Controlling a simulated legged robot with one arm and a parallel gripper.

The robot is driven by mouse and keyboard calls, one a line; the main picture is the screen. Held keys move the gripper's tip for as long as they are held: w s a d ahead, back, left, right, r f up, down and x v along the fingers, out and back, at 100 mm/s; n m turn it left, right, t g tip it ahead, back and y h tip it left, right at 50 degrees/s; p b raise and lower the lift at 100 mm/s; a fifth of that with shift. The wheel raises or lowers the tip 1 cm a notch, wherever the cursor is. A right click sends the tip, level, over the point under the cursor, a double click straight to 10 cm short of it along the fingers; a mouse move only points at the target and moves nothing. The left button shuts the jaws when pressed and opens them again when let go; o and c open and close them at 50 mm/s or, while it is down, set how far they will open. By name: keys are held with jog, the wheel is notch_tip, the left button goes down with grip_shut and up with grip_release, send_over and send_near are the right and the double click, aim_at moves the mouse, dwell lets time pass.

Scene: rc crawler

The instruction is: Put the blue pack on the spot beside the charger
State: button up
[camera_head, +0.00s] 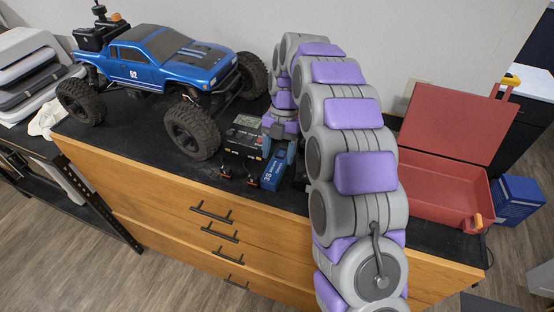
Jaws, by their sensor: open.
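The blue pack (273,172), marked 3S, is on the black top of the drawer cabinet, close to the front edge. It lies just right of the charger (243,139), a dark box with a small screen and orange marks. My gripper (278,153) is at the far end of my grey and purple arm, pointing down at the rear part of the pack. Its jaws are open, with the fingers close to the pack's sides. Whether they touch it is too small to tell. My arm hides the area right of the pack.
A blue RC truck (165,59) with big black tires stands left of the charger. Dark leads with connectors (251,181) lie in front of the charger. An open red case (440,197) is at the right, beyond my arm. The wall closes off the back.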

aim_at(282, 156)
jog(key=p+v, duration=0.1)
jog(key=v, duration=0.7)
jog(key=shift+r, duration=0.1)
jog(key=s+d+r+m+t, duration=0.1)
jog(key=s+d+r+m, duration=0.2)
jog(key=s+m, duration=0.6)
jog(key=s+d+r+m, duration=0.25)
jog(key=s+m, duration=0.55)
jog(key=s, duration=0.4)
jog(key=s+d+f+m, duration=0.2)
jog(key=s+f+m, duration=0.1)
jog(key=s+m, duration=0.4)
jog(key=s+d+f+m+h, duration=0.1)
jog(key=s+d+f+m, duration=0.2)
jog(key=s+m, duration=0.4)
jog(key=s+f, duration=0.1)
jog(key=s, duration=0.5)
jog(key=shift+m+t, duration=0.3)
